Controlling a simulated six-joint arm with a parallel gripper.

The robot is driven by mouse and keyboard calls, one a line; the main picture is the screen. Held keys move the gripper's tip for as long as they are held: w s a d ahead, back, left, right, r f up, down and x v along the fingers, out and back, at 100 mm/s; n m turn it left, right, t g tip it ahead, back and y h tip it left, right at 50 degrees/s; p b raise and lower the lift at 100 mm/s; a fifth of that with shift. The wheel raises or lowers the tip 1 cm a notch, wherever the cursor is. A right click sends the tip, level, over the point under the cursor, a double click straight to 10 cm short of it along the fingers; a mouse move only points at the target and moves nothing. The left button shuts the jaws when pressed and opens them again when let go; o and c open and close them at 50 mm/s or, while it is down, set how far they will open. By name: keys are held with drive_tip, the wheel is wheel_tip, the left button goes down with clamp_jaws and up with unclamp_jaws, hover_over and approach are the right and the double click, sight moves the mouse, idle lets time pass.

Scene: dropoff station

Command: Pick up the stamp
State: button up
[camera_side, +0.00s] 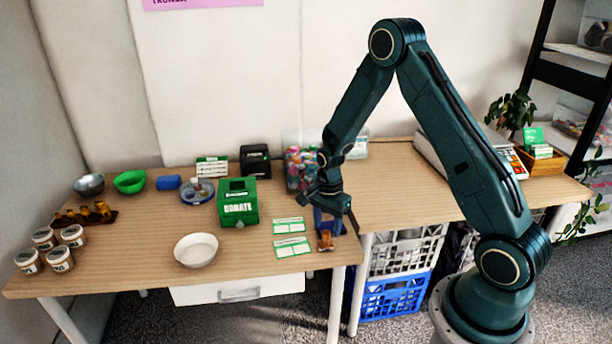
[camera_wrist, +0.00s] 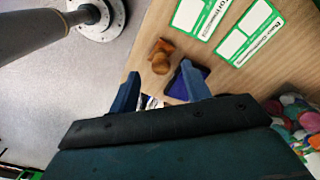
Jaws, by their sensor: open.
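The stamp (camera_side: 326,241) is a small orange-brown wooden piece near the front right edge of the left table. It also shows in the wrist view (camera_wrist: 161,55), just beyond the fingertips. My gripper (camera_side: 328,212) is above the table by the stamp, with nothing seen between its fingers. In the wrist view my gripper (camera_wrist: 160,72) has its two blue fingers apart, and the stamp lies ahead of the gap between them. A dark blue ink pad (camera_wrist: 179,88) sits beside the stamp, partly hidden by the right finger.
Green-and-white cards (camera_side: 291,247) lie left of the stamp. A green donate box (camera_side: 238,203) and a white bowl (camera_side: 196,250) stand farther left. A clear bin of colourful items (camera_side: 294,170) is behind. The table edge is close by.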

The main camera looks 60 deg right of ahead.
sight(326, 232)
drive_tip(key=shift+f, duration=2.5)
clamp_jaws()
drive_tip(key=shift+w, duration=0.1)
drive_tip(key=shift+r, duration=0.15)
wheel_tip(326, 232, up, 20)
